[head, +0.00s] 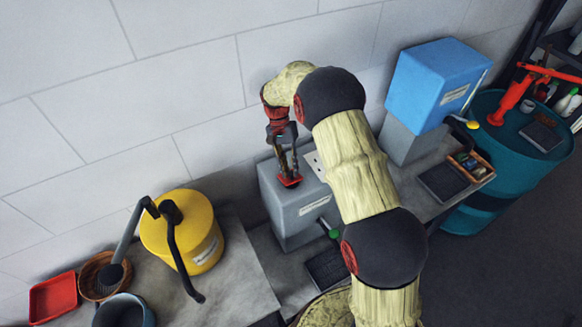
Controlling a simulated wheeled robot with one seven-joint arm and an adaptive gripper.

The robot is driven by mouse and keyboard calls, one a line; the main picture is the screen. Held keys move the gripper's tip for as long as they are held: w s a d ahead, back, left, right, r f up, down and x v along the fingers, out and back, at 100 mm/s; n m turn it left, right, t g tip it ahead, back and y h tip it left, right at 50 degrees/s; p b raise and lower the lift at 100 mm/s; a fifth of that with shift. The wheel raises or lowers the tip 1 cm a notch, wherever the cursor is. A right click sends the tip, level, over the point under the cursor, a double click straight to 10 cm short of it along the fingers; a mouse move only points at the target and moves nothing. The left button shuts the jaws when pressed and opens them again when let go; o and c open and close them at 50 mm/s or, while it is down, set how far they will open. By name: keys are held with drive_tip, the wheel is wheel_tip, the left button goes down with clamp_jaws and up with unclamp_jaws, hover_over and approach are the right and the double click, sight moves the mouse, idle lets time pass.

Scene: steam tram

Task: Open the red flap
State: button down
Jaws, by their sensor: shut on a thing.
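The red flap (289,183) is a small red piece at the top of a grey box (288,226), near its left front edge. My gripper (287,173) comes down on it from above, its fingers pointing down. The fingers are shut on the red flap. Most of the flap is hidden by the fingers, and I cannot tell how far it is tilted. The grey box has a pale label and a lever with a green knob (333,234) on its front.
My arm covers the bench right of the grey box. A blue box (437,75) stands beyond it, beside a teal drum (507,150) with a red hand pump. At left are a yellow container (189,230), a red tray (52,298) and a wicker bowl (91,280). The wall rises close behind.

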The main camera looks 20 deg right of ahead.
drive_tip(key=shift+w, duration=0.15)
drive_tip(key=c, duration=1.7)
unclamp_jaws()
drive_tip(key=shift+o, duration=0.2)
drive_tip(key=shift+r, duration=0.1)
wheel_tip(320, 180, up, 10)
